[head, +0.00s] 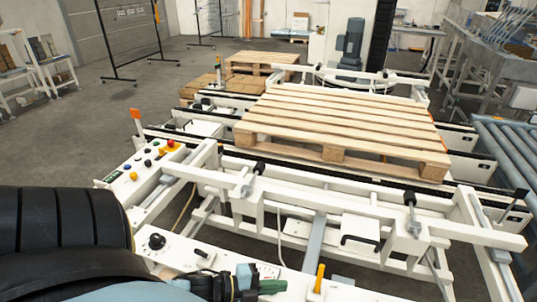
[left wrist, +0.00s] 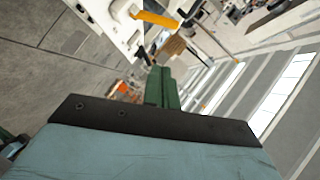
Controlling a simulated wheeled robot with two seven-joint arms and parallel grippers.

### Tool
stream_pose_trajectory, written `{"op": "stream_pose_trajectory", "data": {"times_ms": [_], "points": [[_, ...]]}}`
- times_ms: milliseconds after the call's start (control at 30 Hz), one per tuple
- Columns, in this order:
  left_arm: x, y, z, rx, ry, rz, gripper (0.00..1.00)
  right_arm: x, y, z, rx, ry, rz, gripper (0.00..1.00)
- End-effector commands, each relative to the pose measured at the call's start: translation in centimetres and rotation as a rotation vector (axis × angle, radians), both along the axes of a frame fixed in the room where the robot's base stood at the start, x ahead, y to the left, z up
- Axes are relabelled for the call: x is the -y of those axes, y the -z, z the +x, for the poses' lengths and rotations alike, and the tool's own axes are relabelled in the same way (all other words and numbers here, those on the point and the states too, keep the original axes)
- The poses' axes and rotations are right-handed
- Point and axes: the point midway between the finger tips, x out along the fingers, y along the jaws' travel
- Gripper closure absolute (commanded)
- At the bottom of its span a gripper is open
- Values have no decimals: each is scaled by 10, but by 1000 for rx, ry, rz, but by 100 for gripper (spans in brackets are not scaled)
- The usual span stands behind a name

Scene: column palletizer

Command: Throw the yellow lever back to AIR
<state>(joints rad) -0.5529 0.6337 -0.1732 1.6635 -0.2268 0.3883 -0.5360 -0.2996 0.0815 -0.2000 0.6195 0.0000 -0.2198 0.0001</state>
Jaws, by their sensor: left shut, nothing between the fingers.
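The yellow lever (head: 319,279) stands nearly upright on the white panel at the bottom of the head view. In the left wrist view the yellow lever (left wrist: 157,19) shows near the top, beyond and to the side of the fingers. My left gripper (head: 268,286) is shut and empty, to the left of the lever and apart from it. Its green fingers (left wrist: 163,88) lie together in the left wrist view. The AIR marking cannot be read. My right gripper is not in view.
The white panel also carries a black knob (head: 156,241) and a black switch (head: 203,253). Behind it are a white conveyor frame (head: 290,172) and a wooden pallet (head: 335,120). A button panel (head: 150,165) stands to the left, and rollers (head: 510,150) to the right.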

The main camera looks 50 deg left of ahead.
Motion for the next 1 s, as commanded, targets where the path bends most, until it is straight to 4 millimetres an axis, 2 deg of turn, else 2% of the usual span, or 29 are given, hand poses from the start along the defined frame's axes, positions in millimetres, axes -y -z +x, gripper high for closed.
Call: {"op": "stream_pose_trajectory", "data": {"times_ms": [100,267,867,1000], "points": [[-6,-3,-11,-2,-1,0,100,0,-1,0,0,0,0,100],[-9,-5,-16,0,0,0,100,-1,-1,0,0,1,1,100],[-8,-4,-16,-1,-2,-1,100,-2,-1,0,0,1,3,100],[-4,-5,-10,-36,-57,-21,100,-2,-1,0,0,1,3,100]]}}
